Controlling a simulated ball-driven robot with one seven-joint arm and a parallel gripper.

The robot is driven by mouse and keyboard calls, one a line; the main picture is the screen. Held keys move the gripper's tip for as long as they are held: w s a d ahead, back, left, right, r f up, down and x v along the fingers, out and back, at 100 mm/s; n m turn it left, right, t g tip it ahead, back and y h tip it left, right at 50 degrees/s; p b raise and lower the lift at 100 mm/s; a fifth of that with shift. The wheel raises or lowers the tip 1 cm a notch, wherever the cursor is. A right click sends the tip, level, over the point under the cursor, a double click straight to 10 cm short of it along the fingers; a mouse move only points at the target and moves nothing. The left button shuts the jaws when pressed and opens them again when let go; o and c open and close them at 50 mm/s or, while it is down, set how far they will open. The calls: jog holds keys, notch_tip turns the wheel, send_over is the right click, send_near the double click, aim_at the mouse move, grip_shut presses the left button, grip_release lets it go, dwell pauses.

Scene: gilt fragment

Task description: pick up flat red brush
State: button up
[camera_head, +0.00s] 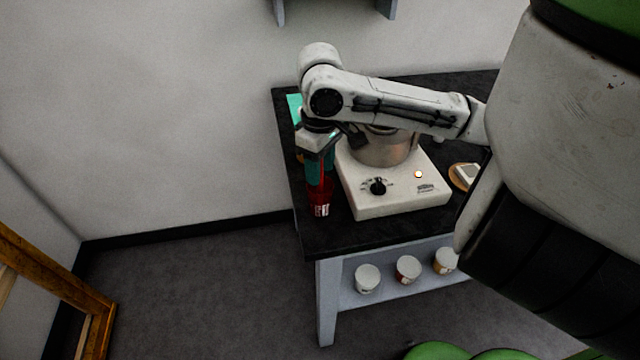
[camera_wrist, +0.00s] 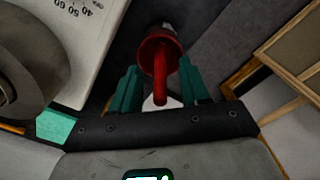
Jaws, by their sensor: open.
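A red brush handle (camera_wrist: 160,82) stands up between my fingers in the wrist view. Its lower end meets a dark red, round can-like thing (camera_wrist: 151,46); the brush's bristles are not visible. In the head view this red can (camera_head: 320,203), with a white label, stands near the left edge of the black table (camera_head: 340,236). My gripper (camera_wrist: 159,68) points down over it, open, with one teal finger on each side of the handle. I cannot tell whether either finger touches the handle.
A white hot plate (camera_head: 400,205) with a metal pot (camera_head: 384,150) stands close to the right of my gripper. A round coaster (camera_head: 460,182) lies farther right. Several white-lidded jars (camera_head: 367,279) are on the lower shelf. A wooden frame (camera_head: 95,330) stands on the left floor.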

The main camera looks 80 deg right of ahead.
jog(key=shift+c, duration=0.4)
grip_shut()
